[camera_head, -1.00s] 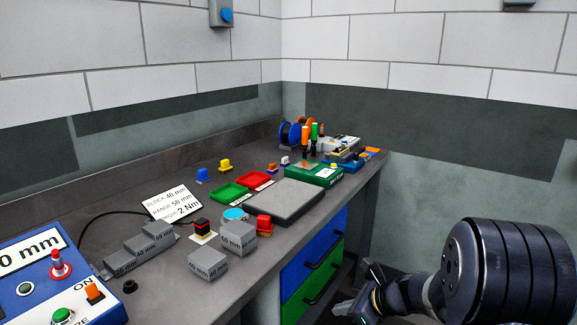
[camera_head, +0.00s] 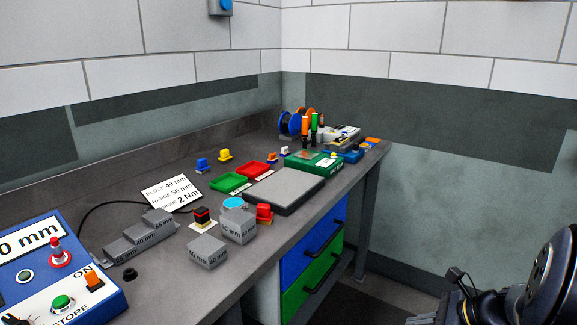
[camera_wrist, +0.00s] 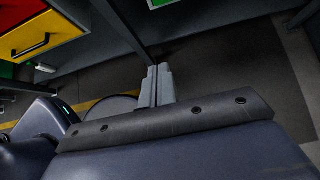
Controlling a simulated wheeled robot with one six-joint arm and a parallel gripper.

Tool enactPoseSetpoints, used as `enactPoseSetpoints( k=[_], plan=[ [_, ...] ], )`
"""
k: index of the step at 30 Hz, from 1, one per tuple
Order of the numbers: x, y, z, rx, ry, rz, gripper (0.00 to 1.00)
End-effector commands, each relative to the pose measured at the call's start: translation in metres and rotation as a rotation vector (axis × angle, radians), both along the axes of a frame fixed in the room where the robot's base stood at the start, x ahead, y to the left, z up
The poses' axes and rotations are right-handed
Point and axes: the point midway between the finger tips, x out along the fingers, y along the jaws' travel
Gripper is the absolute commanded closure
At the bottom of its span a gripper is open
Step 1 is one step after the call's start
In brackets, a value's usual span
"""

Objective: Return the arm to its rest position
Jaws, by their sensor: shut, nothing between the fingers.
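My arm (camera_head: 545,285) shows at the lower right edge of the head view, beside the bench and clear of it. My gripper (camera_wrist: 159,72) shows in the wrist view with its two grey fingers together, shut and empty. It points over the dark floor, apart from the bench. In the head view only a small part of the arm's end shows at the bottom edge, so the fingers cannot be made out there.
The grey bench (camera_head: 150,245) carries a blue control box (camera_head: 95,290), grey blocks (camera_head: 207,252), a flat grey plate (camera_head: 285,190) and red and green trays (camera_head: 229,183). Blue and green drawers (camera_head: 312,280) face the arm. Floor right of the bench is free.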

Motion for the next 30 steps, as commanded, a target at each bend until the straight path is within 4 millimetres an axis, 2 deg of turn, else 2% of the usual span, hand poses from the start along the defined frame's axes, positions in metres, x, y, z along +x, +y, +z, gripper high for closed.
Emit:
enactPoseSetpoints(
  k=[3,10,25,30],
  plan=[
    [-0.009,-0.014,0.016,-0.001,-0.001,-0.003,1.0],
    [-0.02,-0.03,0.033,0.0,0.0,-0.001,1.0],
    [-0.022,-0.033,0.037,-0.003,-0.001,0.002,1.0],
    [-0.024,-0.031,0.038,-0.062,-0.017,0.031,1.0]
  ],
)
